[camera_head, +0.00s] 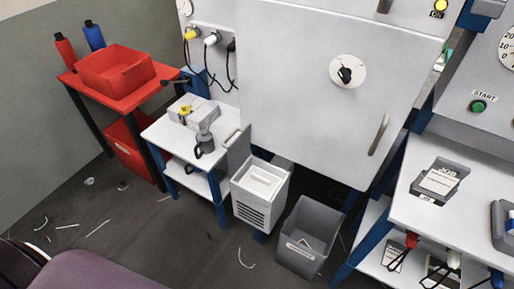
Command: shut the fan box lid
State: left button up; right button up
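The fan box (248,208) is a white box with slotted vents on its front, standing below the large pale machine panel. Its top is open, and a white inner tray or filter (262,181) shows inside. A grey lid (238,148) stands upright at the box's left rear side, swung open, with a small handle near its top. Neither of my grippers is in view.
A grey open bin (308,236) stands on the floor just right of the fan box. A small white table (165,133) with a grey jug (204,144) is close on the left. A blue-legged bench (470,213) is at right. Floor in front is mostly clear, with scattered threads.

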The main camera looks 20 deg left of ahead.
aim_at(239, 152)
jog(key=j+z, duration=0.4)
jog(key=j, duration=0.3)
jog(key=j+z, duration=0.45)
jog(key=j, duration=0.3)
jog(key=k+j, duration=0.1)
jog(key=j, duration=1.55)
jog(key=k+z, duration=0.05)
